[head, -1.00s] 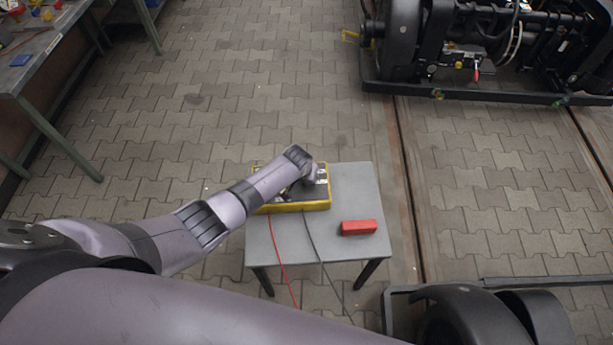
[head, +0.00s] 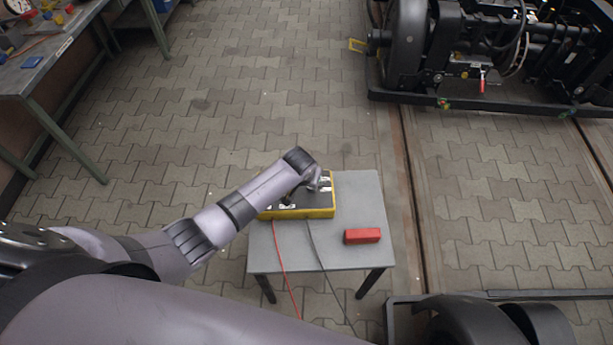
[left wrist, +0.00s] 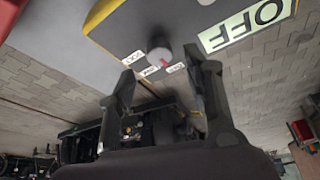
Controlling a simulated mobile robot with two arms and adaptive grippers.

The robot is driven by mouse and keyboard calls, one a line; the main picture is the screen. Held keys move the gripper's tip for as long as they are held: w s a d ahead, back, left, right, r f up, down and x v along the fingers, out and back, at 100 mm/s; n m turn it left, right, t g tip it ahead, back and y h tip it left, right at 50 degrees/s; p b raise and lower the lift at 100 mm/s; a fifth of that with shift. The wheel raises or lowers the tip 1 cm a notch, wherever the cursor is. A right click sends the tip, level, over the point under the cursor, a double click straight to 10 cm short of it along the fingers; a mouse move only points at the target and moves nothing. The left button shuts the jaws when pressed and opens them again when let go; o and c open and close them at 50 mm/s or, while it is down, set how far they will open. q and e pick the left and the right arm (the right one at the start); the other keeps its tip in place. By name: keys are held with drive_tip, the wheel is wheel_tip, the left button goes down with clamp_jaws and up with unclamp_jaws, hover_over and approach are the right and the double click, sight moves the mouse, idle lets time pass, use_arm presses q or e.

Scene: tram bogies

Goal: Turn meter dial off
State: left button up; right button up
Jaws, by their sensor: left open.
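The meter (head: 300,212) is a yellow-edged box with a dark top on a small grey table in the head view. My left arm reaches over it and hides part of its top. A large OFF label (left wrist: 245,25) lies right of the dial. My left gripper (left wrist: 160,66) is open, its two fingers on either side of the dial in the picture. I cannot tell if they touch it. My right gripper is not in view.
A red block (head: 362,236) lies on the grey table (head: 350,195), right of the meter. A red lead (head: 281,262) and a dark lead (head: 325,265) hang over the front edge. A workbench (head: 40,75) stands far left, a bogie (head: 470,60) at back right. Paved floor lies between.

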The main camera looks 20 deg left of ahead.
use_arm(q)
drive_tip(key=v, duration=0.7)
drive_tip(key=shift+s+r, duration=0.2)
